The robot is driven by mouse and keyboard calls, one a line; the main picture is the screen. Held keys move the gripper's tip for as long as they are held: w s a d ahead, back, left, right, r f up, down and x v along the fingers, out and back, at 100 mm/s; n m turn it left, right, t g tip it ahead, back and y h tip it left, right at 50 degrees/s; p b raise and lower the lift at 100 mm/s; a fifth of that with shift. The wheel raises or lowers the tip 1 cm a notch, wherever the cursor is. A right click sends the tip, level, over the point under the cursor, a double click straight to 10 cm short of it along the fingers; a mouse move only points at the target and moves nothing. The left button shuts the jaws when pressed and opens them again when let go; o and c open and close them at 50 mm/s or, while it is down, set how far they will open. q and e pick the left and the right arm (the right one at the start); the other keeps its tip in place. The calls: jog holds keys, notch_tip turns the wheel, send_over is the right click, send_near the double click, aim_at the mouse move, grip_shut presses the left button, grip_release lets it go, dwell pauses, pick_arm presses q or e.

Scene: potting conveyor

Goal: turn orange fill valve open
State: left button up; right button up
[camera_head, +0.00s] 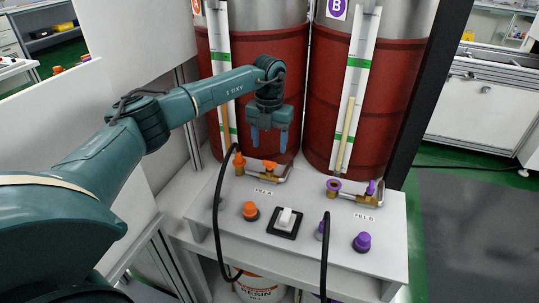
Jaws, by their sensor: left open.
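A brass pipe fitting (254,171) with orange parts lies on the back left of the grey bench. An orange handle (270,166) sits on its right part. Another orange piece (239,160) stands at its left end, by a black hose. I cannot tell for sure which one is the fill valve. My left gripper (270,149) points down with its two blue fingers apart and nothing between them. In the picture it is just above the right orange handle and seems apart from it. My right gripper is out of view.
Two red drums (362,120) with level gauges stand behind the bench (330,242). A purple-marked fitting (352,196) is to the right. A white rocker switch (286,218), an orange knob (250,210) and a purple knob (362,241) are in front. Black hoses (324,255) hang over the front.

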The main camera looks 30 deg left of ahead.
aim_at(270, 162)
pick_arm(q)
notch_tip(270, 162, up, 7)
dwell(0.3)
dwell(0.4)
